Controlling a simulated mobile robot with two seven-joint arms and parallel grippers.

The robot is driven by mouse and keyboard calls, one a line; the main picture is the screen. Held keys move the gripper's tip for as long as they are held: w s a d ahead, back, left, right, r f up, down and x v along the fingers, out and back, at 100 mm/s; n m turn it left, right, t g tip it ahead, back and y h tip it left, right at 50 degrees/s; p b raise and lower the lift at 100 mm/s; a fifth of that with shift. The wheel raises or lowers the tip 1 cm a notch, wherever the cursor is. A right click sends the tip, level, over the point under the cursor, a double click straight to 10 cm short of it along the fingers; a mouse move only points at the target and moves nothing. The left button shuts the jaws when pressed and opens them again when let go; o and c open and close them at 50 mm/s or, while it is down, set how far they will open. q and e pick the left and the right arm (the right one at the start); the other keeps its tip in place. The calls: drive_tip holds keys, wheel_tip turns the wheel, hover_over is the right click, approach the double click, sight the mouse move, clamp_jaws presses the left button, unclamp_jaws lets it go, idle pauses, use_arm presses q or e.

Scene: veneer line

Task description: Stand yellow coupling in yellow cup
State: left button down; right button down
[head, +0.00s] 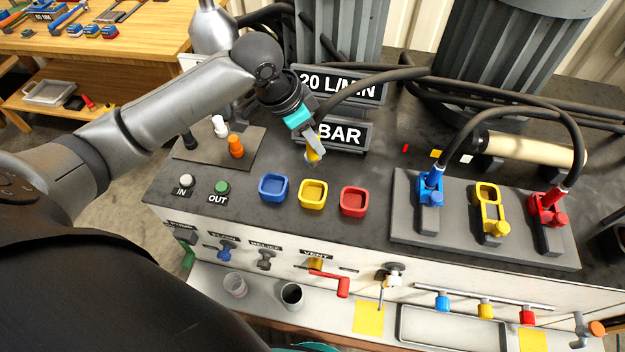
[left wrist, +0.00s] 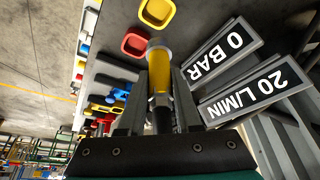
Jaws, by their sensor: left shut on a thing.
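The yellow coupling (head: 313,156) is in my left gripper (head: 314,146), which is shut on it. In the left wrist view the coupling (left wrist: 160,72) sits between the two fingers, its pale round end pointing away from the palm. The yellow cup (head: 312,194) is a square open cup on the dark bench top, between the blue cup (head: 273,188) and the red cup (head: 353,201). In the head view the gripper and coupling are above and behind the yellow cup, apart from it. The yellow cup (left wrist: 157,12) is partly cut off in the left wrist view. My right gripper does not show.
Signs reading "20 L/MIN" (head: 342,86) and "BAR" (head: 340,133) stand just behind the gripper. A grey plate (head: 407,229) with blue, yellow and red connectors is on the right. A small plate with white and orange pegs (head: 236,146) is on the left. Black hoses cross the back.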

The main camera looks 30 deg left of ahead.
use_arm(q)
wheel_tip(320, 180, down, 13)
drive_tip(key=shift+f+b, duration=0.2)
drive_tip(key=shift+b, duration=0.25)
drive_tip(key=shift+f, duration=0.1)
drive_tip(key=c, duration=0.6)
unclamp_jaws()
drive_tip(key=shift+s+a+r, duration=0.1)
drive_tip(key=shift+a+r, duration=0.05)
drive_tip(key=shift+r, duration=0.45)
drive_tip(key=p+v, duration=0.1)
drive_tip(key=v, duration=1)
